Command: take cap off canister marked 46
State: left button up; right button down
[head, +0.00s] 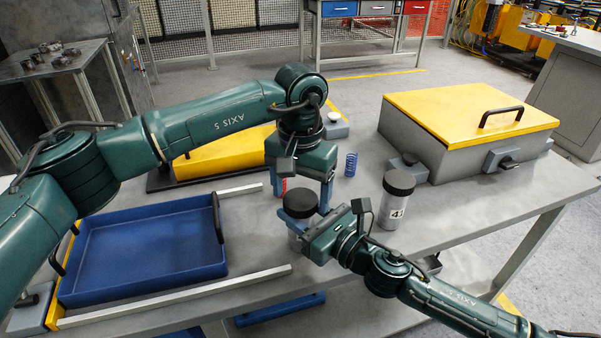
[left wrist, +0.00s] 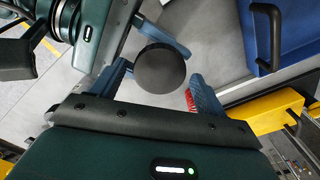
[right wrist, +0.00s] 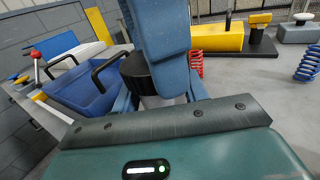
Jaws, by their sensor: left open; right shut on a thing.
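A canister with a black cap (head: 300,203) and pale body (head: 296,243) stands near the table's front middle; its label is hidden. My right gripper (head: 312,228) is shut on its body below the cap; the body also shows in the right wrist view (right wrist: 153,101). My left gripper (head: 302,192) is open and points down, its fingers on either side of the cap (left wrist: 160,68), with no clear grip on it. A second black-capped canister (head: 394,211) stands to the right, with a label starting with 4; its second digit is unclear.
A blue tray (head: 150,250) lies left between pale rails. A grey box with a yellow lid (head: 455,112) stands at the back right. A blue spring (head: 350,165) and a red spring (head: 283,188) stand behind the canisters.

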pick_arm(q)
jog(key=shift+f, duration=0.4)
jog(key=shift+c, duration=0.3)
